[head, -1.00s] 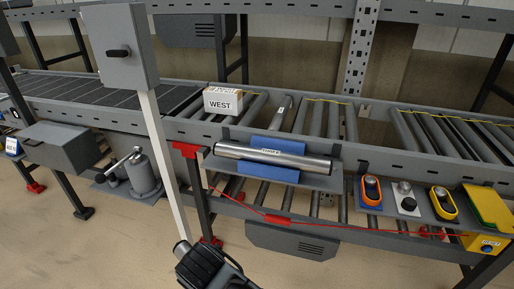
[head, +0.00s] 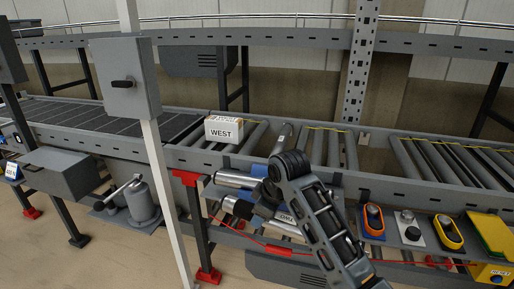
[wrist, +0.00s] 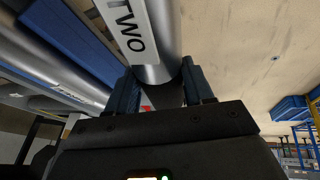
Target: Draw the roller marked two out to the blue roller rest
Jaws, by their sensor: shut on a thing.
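My gripper (wrist: 160,95) is shut on one end of the roller marked two (wrist: 150,45), whose white label reads TWO in the wrist view. In the head view, my gripper (head: 268,192) is low in front of the conveyor and covers the middle of the rollers there. A bright steel roller (head: 236,207) shows to its left, seemingly the held one. Another bright roller (head: 238,181) lies above it, on the shelf at the blue roller rest (head: 260,170). The rest is mostly hidden by my arm. I cannot tell whether the held roller touches the rest.
A white box marked WEST (head: 223,128) stands on the conveyor rollers. A gap in the rollers (head: 376,150) is right of centre. A red cord (head: 262,244) runs below. A grey post (head: 160,160) stands at left.

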